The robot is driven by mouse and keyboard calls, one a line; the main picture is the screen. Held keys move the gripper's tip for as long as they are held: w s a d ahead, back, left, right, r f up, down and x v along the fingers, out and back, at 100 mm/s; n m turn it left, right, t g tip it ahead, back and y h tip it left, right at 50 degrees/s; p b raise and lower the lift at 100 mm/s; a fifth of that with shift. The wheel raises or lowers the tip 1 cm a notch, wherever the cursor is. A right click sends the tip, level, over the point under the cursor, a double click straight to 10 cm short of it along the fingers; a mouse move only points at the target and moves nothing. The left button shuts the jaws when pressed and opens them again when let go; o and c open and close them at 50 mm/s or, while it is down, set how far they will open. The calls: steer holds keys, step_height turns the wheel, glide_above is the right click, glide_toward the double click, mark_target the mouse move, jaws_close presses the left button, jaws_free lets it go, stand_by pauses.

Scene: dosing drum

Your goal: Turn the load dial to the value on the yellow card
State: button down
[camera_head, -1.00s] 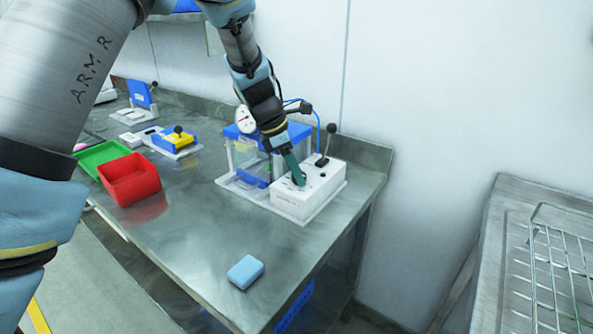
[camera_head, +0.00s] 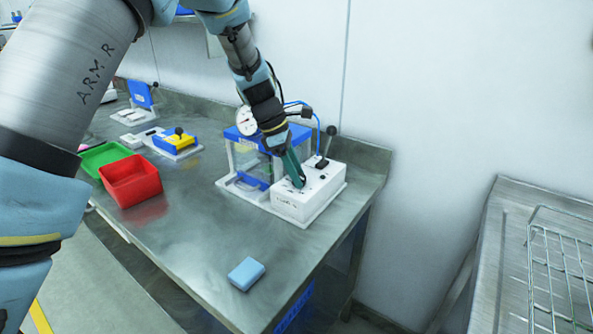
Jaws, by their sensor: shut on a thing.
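A white control box (camera_head: 313,197) stands near the right end of the steel bench, joined to a clear chamber with blue edges (camera_head: 245,158). My gripper (camera_head: 298,183) points down onto the top of this box, its green fingers shut on a small part there. That part, likely the load dial, is hidden by the fingers, and its setting cannot be read. A black-knobbed lever (camera_head: 328,145) stands at the back of the box. A round white gauge (camera_head: 246,120) sits above the chamber. I cannot make out a yellow card with a value.
A light blue block (camera_head: 246,273) lies on the bench front. A red bin (camera_head: 131,180) and a green tray (camera_head: 104,158) stand at left, near a yellow and blue device (camera_head: 177,141). A wire rack (camera_head: 560,270) is at far right. The bench middle is clear.

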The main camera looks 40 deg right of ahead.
steer(key=m+y+p, duration=0.1)
steer(key=m, duration=0.1)
steer(key=m+g, duration=0.1)
steer(key=m, duration=0.2)
steer(key=shift+d+m+y+p, duration=0.2)
steer(key=shift+m+y+p, duration=0.1)
steer(key=shift+y+p, duration=0.1)
steer(key=m+y, duration=0.1)
steer(key=m, duration=0.2)
steer(key=m+y, duration=0.1)
steer(key=m, duration=0.2)
steer(key=shift+d+y+p, duration=0.15)
steer(key=shift+y+p, duration=0.15)
steer(key=shift+p, duration=0.1)
steer(key=m+y, duration=0.1)
steer(key=m, duration=0.2)
steer(key=m+t+y, duration=0.1)
steer(key=m, duration=0.2)
steer(key=shift+s+d+m, duration=0.1)
steer(key=shift+d+m, duration=0.05)
steer(key=shift+m, duration=0.15)
steer(key=m+t, duration=0.1)
steer(key=m, duration=0.1)
steer(key=m+t+y, duration=0.1)
steer(key=m, duration=0.2)
steer(key=shift+s, duration=0.1)
steer(key=shift+m, duration=0.3)
steer(key=shift+c, duration=1.8)
jaws_free()
